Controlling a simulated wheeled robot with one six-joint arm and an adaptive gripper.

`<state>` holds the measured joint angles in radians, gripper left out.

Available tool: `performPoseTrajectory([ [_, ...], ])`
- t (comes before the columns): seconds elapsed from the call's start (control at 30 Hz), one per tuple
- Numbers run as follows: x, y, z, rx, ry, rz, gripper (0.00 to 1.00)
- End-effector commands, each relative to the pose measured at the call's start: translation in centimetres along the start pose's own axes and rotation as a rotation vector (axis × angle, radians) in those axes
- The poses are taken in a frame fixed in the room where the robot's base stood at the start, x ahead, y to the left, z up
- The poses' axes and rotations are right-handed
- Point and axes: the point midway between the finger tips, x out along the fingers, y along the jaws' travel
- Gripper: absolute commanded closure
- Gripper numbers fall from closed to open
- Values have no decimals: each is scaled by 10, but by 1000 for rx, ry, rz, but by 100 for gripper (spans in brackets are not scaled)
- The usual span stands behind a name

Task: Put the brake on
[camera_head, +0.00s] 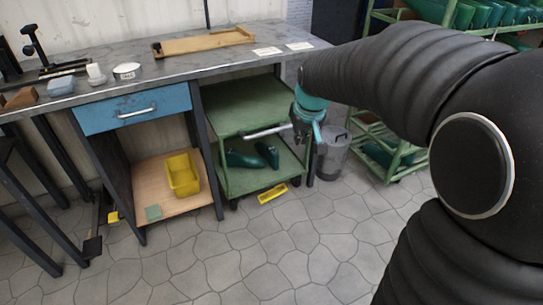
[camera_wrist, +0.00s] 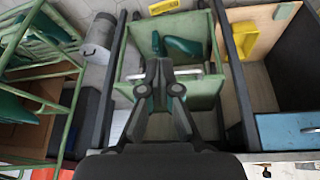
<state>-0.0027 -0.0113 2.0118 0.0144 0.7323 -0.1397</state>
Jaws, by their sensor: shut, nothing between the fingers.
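A green two-shelf cart (camera_head: 245,110) stands under the workbench, with a pale bar handle (camera_head: 265,131) across its front. A yellow bar-shaped piece (camera_head: 272,193) with dark marks lies low at the cart's front, by the floor. It also shows at the top of the wrist view (camera_wrist: 163,6). I cannot tell whether it is a brake pedal or joined to the cart. My gripper (camera_head: 307,142) is shut and empty, near the handle's right end in the head view. In the wrist view my gripper (camera_wrist: 163,72) overlaps the handle (camera_wrist: 190,73); contact cannot be told.
Dark green shoe-like pieces (camera_head: 250,158) lie on the cart's lower shelf. A grey bin (camera_head: 333,155) stands right of the cart, and a green rack (camera_head: 385,155) beyond it. A yellow bin (camera_head: 183,174) sits under the blue drawer (camera_head: 135,110). The stone floor (camera_head: 235,250) in front is clear.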

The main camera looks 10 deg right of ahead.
Motion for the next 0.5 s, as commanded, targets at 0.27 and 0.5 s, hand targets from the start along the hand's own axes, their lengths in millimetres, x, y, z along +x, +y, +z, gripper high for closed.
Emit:
performPoseTrajectory([
  [0.27, 110, 8, -60, -50, -38, -9, 100],
  [0.5, 218, 13, -90, -93, -65, -16, 100],
])
